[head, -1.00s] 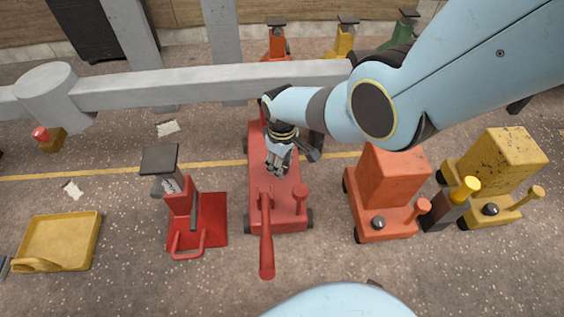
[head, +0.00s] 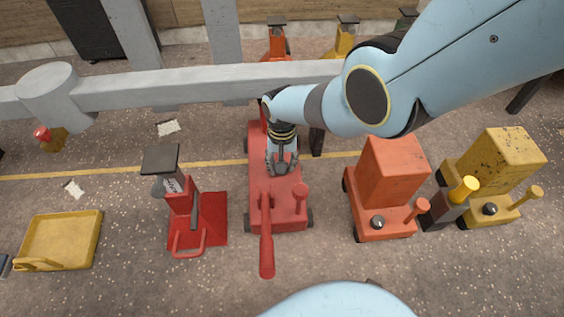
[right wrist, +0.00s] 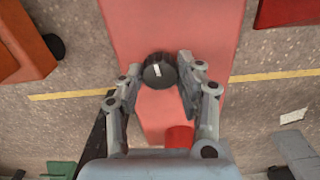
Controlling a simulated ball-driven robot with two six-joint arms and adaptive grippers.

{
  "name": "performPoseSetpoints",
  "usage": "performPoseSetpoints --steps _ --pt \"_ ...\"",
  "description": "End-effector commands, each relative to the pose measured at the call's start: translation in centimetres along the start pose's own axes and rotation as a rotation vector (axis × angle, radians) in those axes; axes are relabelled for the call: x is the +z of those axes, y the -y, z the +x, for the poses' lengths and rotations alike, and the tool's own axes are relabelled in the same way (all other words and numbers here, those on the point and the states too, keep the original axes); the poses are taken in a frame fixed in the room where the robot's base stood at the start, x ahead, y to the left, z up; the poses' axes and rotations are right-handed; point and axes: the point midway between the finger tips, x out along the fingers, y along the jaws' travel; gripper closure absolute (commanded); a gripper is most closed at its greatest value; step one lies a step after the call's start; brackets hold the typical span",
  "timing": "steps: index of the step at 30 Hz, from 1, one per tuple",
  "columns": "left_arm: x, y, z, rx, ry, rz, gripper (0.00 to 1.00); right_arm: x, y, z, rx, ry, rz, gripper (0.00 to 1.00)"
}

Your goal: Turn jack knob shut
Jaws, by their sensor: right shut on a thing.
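The red floor jack (head: 277,212) stands on the ground below the grey beam, its handle toward me. In the right wrist view its dark round knob (right wrist: 160,71), with a white mark running nearly along the jack body (right wrist: 180,25), sits between my fingertips. My right gripper (head: 283,167) is over the middle of the jack, and in the wrist view (right wrist: 159,77) it is shut on the knob from both sides. In the head view the gripper hides the knob. My left gripper is not in view.
A red jack stand (head: 182,205) is left of the jack, and a yellow tray (head: 60,240) is further left. An orange wheeled unit (head: 390,180) and a yellow one (head: 505,165) stand at right. The grey beam (head: 210,85) crosses behind my right arm.

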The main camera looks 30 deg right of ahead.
Motion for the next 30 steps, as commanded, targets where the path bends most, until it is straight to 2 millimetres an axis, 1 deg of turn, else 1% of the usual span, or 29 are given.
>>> performPoseSetpoints --steps 3,10,26,27,30 --pt "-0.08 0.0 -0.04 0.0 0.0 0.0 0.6 0.0 -0.01 0.0 0.0 0.0 0.062 0.96" --pt "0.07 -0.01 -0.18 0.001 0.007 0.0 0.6 0.02 0.0 0.01 0.0 0.0 0.137 0.96" --pt "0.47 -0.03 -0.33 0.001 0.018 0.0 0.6 0.02 0.0 0.02 0.0 0.0 0.162 0.96" --pt "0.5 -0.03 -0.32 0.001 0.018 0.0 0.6 0.02 0.0 0.02 0.0 0.0 0.162 0.62" --pt "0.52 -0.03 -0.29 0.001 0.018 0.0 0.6 0.02 0.0 0.02 0.0 0.0 0.162 0.49"
